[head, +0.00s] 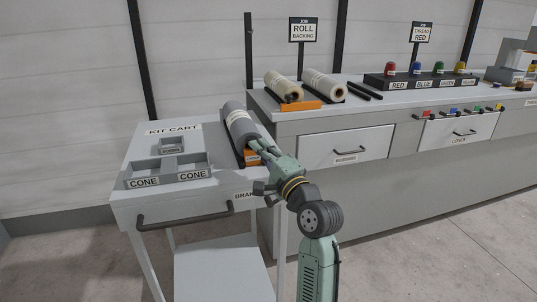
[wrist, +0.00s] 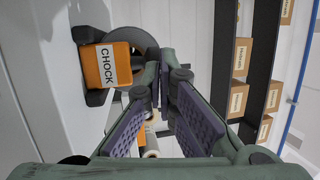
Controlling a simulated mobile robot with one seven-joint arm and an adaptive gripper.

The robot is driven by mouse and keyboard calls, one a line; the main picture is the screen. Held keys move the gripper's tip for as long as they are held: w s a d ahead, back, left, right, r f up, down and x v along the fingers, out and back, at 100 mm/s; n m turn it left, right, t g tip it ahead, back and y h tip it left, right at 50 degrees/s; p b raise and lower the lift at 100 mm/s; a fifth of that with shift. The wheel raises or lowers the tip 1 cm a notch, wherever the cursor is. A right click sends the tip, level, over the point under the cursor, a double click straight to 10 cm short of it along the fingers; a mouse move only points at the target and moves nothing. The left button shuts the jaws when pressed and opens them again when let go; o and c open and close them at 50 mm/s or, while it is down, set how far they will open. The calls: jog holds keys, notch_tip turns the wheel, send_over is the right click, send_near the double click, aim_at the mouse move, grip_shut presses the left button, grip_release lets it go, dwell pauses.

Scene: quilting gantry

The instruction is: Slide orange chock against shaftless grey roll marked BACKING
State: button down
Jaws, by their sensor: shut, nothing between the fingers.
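The grey roll (head: 236,119) lies along the right side of the kit cart's top; its pale label is too small to read. The orange chock (head: 252,158) is at the roll's near end, partly covered by my gripper (head: 254,146). In the wrist view the chock (wrist: 106,66), labelled CHOCK, overlaps the grey roll's round end (wrist: 135,42). I cannot tell whether they touch. My gripper (wrist: 163,82) is shut and empty, with its fingers to the right of the chock in that view.
The kit cart (head: 130,200) also carries grey CONE trays (head: 168,169) at its left. The long bench (head: 405,95) behind holds two cream rolls with an orange piece, dark bars, and a rack of coloured spools. A sign (head: 303,30) reads ROLL BACKING.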

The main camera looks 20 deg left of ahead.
jog(key=shift+w+a, duration=0.15)
jog(key=shift+w+a+r+p, duration=0.2)
jog(key=shift+w+a+p, duration=0.15)
jog(key=shift+p, duration=0.25)
jog(key=shift+d, duration=0.15)
